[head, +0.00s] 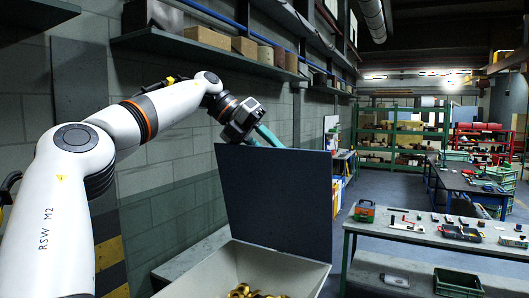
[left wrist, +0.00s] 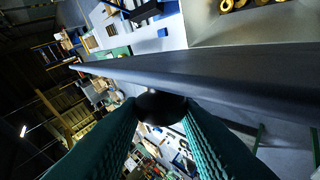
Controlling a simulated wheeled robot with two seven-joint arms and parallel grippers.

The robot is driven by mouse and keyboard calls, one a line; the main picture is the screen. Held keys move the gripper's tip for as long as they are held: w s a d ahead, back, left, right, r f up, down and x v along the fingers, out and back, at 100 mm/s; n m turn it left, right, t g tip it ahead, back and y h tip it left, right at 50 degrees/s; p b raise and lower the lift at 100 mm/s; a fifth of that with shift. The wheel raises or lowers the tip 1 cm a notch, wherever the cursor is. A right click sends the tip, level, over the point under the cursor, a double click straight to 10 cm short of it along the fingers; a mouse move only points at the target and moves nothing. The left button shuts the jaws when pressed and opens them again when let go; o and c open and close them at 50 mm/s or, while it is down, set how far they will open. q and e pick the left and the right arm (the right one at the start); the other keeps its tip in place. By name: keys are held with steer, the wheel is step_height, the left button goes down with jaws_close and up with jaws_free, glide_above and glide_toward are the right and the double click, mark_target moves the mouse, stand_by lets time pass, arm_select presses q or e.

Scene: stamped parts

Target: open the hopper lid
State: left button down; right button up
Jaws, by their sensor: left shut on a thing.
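The hopper lid (head: 278,200) is a dark grey panel standing nearly upright, raised clear of the hopper's mouth. The hopper (head: 205,277) is a pale open bin at the bottom of the head view, with brass-coloured parts (head: 247,291) inside. My left gripper (head: 267,135) reaches the lid's top edge from behind; its teal fingers are partly hidden by the lid. In the left wrist view the lid (left wrist: 230,72) crosses as a dark slab, and the fingers are shut on a black knob (left wrist: 160,104) on it. My right gripper is not in view.
A grey block wall with a loaded shelf (head: 205,50) runs along the left. A table (head: 430,240) with small parts stands at the right, with a green crate (head: 458,282) below it. Green racks (head: 400,130) stand at the back. Open floor lies between them.

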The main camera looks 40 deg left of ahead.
arm_select(q)
steer(key=shift+w+a+f, duration=0.1)
steer(key=shift+w+a, duration=0.05)
steer(key=shift+w, duration=0.45)
steer(key=c, duration=1.1)
jaws_free()
steer(key=shift+c, duration=0.2)
steer(key=shift+o, duration=0.4)
steer(key=shift+w, duration=0.2)
steer(key=shift+s, duration=0.25)
